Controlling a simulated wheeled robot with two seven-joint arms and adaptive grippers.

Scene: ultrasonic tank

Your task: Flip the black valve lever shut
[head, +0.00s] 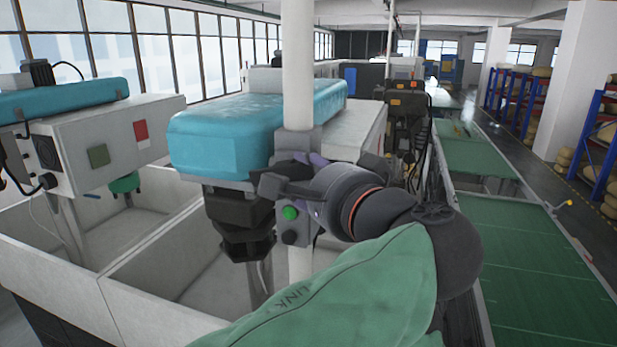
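My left gripper (278,178) is at the white vertical post (299,75), beside a grey control box (297,143) on it. Its dark fingers point left across the post, just above a green button (290,213). I cannot tell whether the fingers are open or shut, or whether they touch anything. I cannot make out the black valve lever for certain; dark parts near the fingers blend with the gripper, and my wrist hides what lies behind it. My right gripper is not in view.
White open tanks (150,270) stand at left and below the post. A turquoise-topped machine (230,130) is just behind the gripper, with a black fitting (243,225) hanging under it. A green conveyor (540,265) runs along the right. Blue shelving (600,150) stands farther right.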

